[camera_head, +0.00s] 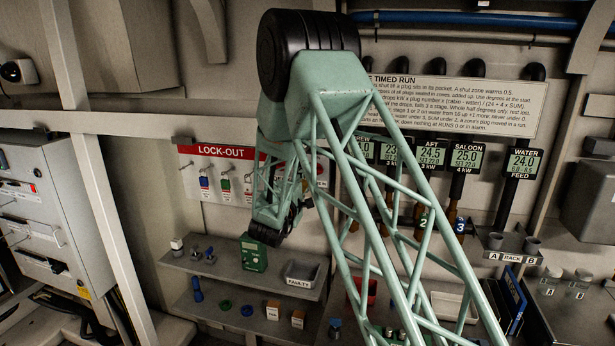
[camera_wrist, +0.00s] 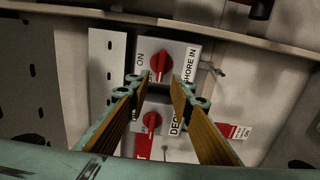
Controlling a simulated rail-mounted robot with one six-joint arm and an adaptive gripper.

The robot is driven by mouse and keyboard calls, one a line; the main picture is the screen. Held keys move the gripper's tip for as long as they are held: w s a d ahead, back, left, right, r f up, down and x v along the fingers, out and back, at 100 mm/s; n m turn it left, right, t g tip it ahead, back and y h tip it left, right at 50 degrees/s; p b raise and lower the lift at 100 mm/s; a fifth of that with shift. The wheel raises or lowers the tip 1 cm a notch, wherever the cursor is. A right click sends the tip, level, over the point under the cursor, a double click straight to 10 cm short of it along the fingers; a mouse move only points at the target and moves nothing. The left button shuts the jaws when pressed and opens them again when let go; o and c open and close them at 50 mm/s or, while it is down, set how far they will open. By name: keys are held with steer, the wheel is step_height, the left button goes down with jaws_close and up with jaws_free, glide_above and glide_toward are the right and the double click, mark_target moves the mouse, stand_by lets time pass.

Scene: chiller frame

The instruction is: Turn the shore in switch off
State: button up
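The shore in switch is a round red knob (camera_wrist: 160,63) on a pale plate in the wrist view. "SHORE IN" is printed to its right and "ON" to its upper left. A light line runs up and down across the knob; I cannot tell surely which setting it marks. My gripper (camera_wrist: 160,88) is open, with its two fingers apart and nothing between them. Its tips are just below the knob in the picture; I see no contact. In the head view my arm covers much of the wall, and I cannot make out the switch or the fingers.
A second red knob (camera_wrist: 151,122) shows between my fingers, its label partly hidden. A red tag (camera_wrist: 232,131) is at the right.

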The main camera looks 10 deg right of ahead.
steer(key=shift+v, duration=2.75)
